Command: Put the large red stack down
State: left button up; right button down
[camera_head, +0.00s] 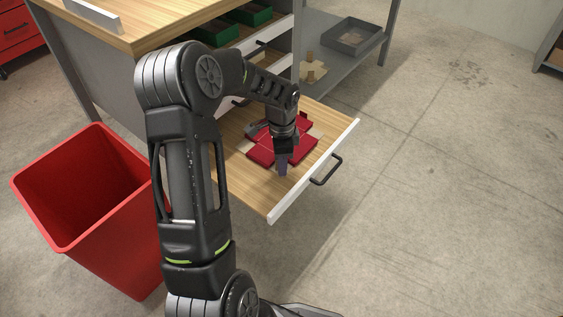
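The red stack (265,154) is made of flat red pieces and lies in or just above the open wooden drawer (262,197). My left gripper (282,168) points down over the front part of the red pieces. Its fingertips are small and dark here, and I cannot tell whether they are open or shut on the stack. My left arm hides part of the drawer's left side. My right gripper is not in view.
A red bin (60,205) stands on the floor at the left. The workbench (125,30) is behind, with green trays (250,15) in an upper drawer. A grey tray (353,38) sits on a shelf at the back. The floor at the right is clear.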

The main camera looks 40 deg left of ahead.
pick_arm(q)
notch_tip(320, 180, up, 12)
jog(key=p, duration=0.4)
jog(key=shift+r, duration=0.15)
dwell(0.7)
jog(key=s+d+f+n+h, duration=0.2)
jog(key=d+f, duration=0.8)
jog(key=d, duration=0.1)
jog(key=s+d+f+n+h, duration=0.1)
jog(key=s+d+f+n, duration=0.15)
jog(key=d+f, duration=0.75)
jog(key=s+d+f+n+t, duration=0.1)
jog(key=s+d+f+n, duration=0.5)
jog(key=s+d, duration=0.5)
jog(key=shift+s+f+h, duration=0.4)
jog(key=shift+s+f, duration=0.05)
jog(key=shift+s, duration=0.7)
